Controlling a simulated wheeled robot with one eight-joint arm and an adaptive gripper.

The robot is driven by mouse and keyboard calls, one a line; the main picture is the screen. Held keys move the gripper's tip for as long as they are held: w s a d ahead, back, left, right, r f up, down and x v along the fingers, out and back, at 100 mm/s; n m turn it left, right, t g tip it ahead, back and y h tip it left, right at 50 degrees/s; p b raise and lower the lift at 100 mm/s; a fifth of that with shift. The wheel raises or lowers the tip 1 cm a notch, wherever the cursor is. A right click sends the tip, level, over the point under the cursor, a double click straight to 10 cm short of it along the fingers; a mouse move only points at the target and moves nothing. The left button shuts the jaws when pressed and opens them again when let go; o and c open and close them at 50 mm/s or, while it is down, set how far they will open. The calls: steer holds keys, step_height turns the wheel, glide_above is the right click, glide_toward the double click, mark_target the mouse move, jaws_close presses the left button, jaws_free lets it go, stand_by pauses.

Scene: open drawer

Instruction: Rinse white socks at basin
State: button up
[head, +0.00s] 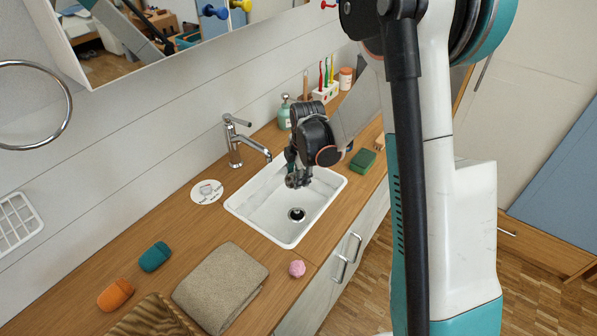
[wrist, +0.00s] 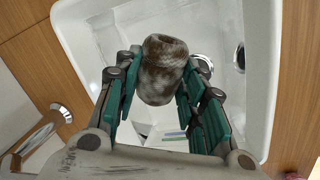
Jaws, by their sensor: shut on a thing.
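In the wrist view my gripper (wrist: 158,92) is shut on a rolled sock bundle (wrist: 163,62), white mottled with brown stains, with green finger pads on both sides of it. The bundle is over the white basin (wrist: 85,40). In the head view my gripper (head: 298,180) points down inside the far part of the basin (head: 252,205). The sock is hard to make out there behind the fingers. The chrome tap (head: 235,140) stands at the basin's left edge, its spout pointing towards my gripper. I cannot see any running water.
A soap bottle (head: 284,113), a toothbrush holder (head: 325,92) and a green sponge (head: 362,161) stand beyond the basin. A folded towel (head: 220,285), a pink ball (head: 297,268), teal (head: 155,256) and orange (head: 115,294) items and a wicker basket (head: 150,315) lie nearer. A mirror cabinet hangs above.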

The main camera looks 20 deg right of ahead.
steer(key=shift+s+b+x, duration=0.3)
steer(key=shift+b+x, duration=0.5)
steer(key=shift+x, duration=0.65)
steer(key=shift+s+b+x, duration=0.3)
steer(key=shift+b+x, duration=0.55)
steer(key=shift+x, duration=0.55)
steer(key=shift+s+b+x, duration=0.3)
steer(key=shift+b+x, duration=0.5)
steer(key=shift+x, duration=0.65)
steer(key=shift+f, duration=0.2)
steer(key=shift+w+r+p+v, duration=0.1)
steer(key=shift+w+p+v, duration=0.4)
steer(key=shift+p+v, duration=1.45)
steer(key=shift+w+r+p+v, duration=0.1)
steer(key=shift+w+p+v, duration=0.65)
steer(key=shift+v, duration=2.05)
steer(key=shift+w+r+p+v, duration=0.1)
steer(key=shift+w+p+v, duration=0.15)
steer(key=shift+p+v, duration=1.8)
steer(key=shift+s+r, duration=0.1)
steer(key=shift+r, duration=0.25)
steer(key=shift+w+p+v, duration=0.2)
steer(key=shift+p+v, duration=0.25)
steer(key=shift+v, duration=0.5)
steer(key=shift+w+p+v, duration=0.2)
steer(key=shift+p+v, duration=0.2)
steer(key=shift+v, duration=0.55)
steer(key=shift+a, duration=0.1)
